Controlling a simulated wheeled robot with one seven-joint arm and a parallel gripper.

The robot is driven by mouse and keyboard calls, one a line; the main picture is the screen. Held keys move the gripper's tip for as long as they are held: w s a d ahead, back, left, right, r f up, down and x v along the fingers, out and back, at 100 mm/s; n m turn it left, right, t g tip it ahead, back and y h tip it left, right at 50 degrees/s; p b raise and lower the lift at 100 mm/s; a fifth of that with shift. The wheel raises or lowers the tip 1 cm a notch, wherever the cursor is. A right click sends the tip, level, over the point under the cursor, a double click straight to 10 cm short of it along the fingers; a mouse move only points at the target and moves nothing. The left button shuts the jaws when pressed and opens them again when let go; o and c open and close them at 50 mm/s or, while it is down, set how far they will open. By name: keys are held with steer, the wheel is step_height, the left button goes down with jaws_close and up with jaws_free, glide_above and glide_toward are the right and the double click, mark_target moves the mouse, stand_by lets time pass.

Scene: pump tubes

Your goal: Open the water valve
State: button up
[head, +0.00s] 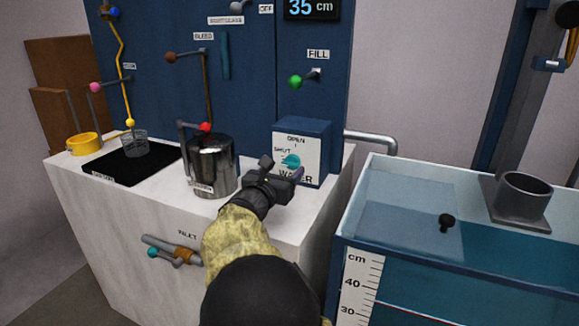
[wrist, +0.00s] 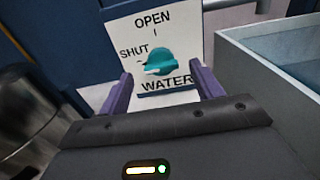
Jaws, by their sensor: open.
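The water valve is a teal knob (head: 291,160) on the white front plate (wrist: 184,30) of a blue box. The plate is marked OPEN at the top, SHUT at the left and WATER below. In the wrist view the knob (wrist: 161,61) has a pale pointer at its left, towards the SHUT mark. My gripper (head: 282,168) is open in front of the plate. In the wrist view the purple fingers of my gripper (wrist: 162,84) stand on either side of the knob, apart from it. The gap to the knob in depth is hard to tell.
A shiny metal pot (head: 210,168) stands left of the box on the white counter (head: 75,190). A water tank (head: 460,270) is at the right, with a grey pipe (head: 372,140) above its left end. A green FILL knob (head: 295,82) is on the blue panel above.

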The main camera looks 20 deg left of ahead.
mark_target(289, 165)
steer(key=w, duration=0.4)
steer(key=shift+w+d, duration=0.2)
steer(key=c, duration=1)
